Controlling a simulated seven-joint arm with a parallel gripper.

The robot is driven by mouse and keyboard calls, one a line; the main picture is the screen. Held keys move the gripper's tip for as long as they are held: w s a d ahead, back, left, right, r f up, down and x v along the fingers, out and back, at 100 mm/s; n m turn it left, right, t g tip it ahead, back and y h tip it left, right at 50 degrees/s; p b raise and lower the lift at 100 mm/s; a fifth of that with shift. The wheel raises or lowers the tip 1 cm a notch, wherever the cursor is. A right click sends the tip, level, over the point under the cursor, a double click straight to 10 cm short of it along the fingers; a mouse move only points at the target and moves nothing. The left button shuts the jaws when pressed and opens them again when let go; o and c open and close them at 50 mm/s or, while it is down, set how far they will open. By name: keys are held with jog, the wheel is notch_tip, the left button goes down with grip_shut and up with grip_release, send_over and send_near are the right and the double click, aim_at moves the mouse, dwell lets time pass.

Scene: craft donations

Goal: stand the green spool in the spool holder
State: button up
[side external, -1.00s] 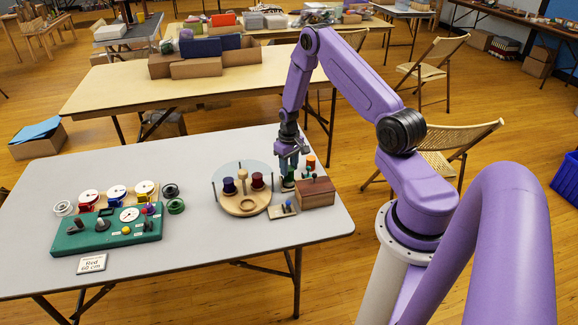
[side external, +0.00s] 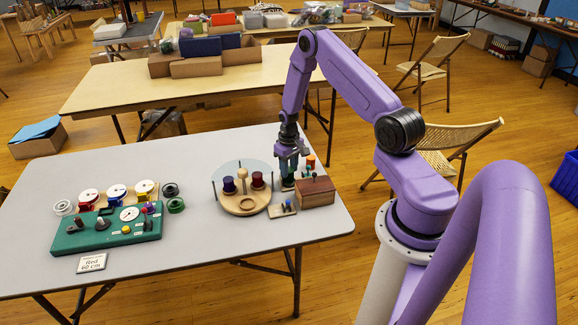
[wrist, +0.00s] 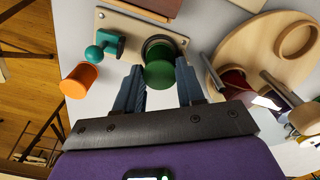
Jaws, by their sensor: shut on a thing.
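The green spool (wrist: 159,72) is between my fingertips in the wrist view, beside a dark round ring or cup on a small pale board (wrist: 118,24). Whether it is clear of that ring cannot be told. My gripper (wrist: 161,84) is shut on it. In the side view my gripper (side external: 288,172) is low over the table, right of the round wooden spool holder (side external: 240,211). The holder carries a purple spool (side external: 228,186) and a red spool (side external: 257,181). An empty ring (side external: 247,204) is at its front; an empty ring also shows in the wrist view (wrist: 296,40).
A brown box (side external: 317,193) and a small board with a peg (side external: 283,211) stand close to my gripper. An orange cylinder (wrist: 80,80) and a teal knobbed piece (wrist: 107,45) are nearby.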

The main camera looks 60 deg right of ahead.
jog(key=shift+f, duration=0.45)
jog(key=o, duration=0.9)
jog(key=shift+r, duration=3.75)
